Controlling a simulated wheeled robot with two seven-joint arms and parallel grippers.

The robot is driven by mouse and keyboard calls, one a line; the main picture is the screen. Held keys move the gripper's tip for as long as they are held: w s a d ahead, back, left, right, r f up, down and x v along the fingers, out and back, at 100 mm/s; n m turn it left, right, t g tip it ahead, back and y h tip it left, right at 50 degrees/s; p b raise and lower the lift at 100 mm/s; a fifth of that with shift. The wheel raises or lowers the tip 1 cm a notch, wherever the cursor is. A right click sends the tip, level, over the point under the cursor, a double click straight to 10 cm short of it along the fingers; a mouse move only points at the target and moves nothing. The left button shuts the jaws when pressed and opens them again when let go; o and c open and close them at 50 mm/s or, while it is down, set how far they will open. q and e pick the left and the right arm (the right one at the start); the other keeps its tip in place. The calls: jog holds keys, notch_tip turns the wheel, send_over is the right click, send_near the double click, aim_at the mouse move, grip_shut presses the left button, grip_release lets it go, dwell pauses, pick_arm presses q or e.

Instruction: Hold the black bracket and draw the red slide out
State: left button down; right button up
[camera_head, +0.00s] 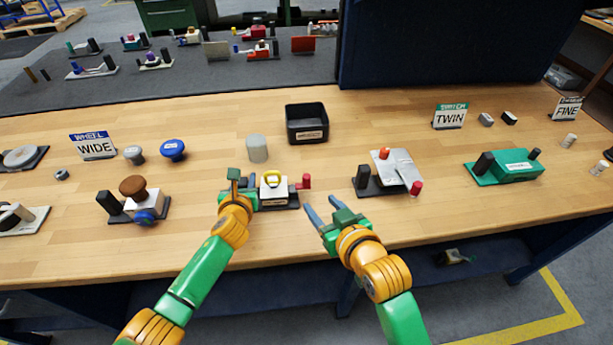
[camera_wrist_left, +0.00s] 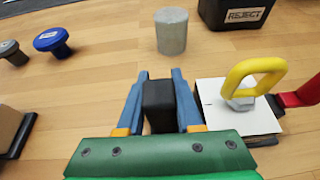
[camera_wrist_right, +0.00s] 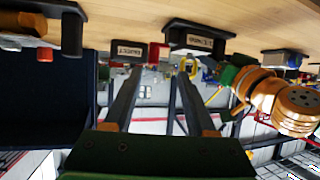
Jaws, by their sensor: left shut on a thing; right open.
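The valve unit is a white block (camera_head: 273,191) with a yellow loop handle (camera_head: 271,179) on a dark base. The black bracket (camera_wrist_left: 158,104) is upright at its left end; in the left wrist view it sits between my left fingers. My left gripper (camera_head: 235,183) is shut on it. The red slide (camera_head: 305,182) sticks out at the unit's right end and also shows at the right edge of the left wrist view (camera_wrist_left: 301,93). My right gripper (camera_head: 324,207) is open and empty, to the right of and nearer than the red slide, apart from it.
A grey cylinder (camera_head: 257,148) and a black reject bin (camera_head: 307,124) stand behind the unit. A silver plate fixture (camera_head: 401,170) with red knobs stands to the right. A brown-knobbed unit (camera_head: 134,202) stands to the left. Bare wood lies between the unit and the silver fixture.

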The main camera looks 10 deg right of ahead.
aim_at(309, 180)
jog(key=shift+t, duration=0.3)
jog(key=x, duration=0.8)
jog(key=d+r+x, duration=0.1)
jog(key=x, duration=0.3)
jog(key=shift+w, duration=0.5)
jog(key=shift+c, duration=0.2)
grip_shut()
jog(key=shift+f, duration=0.1)
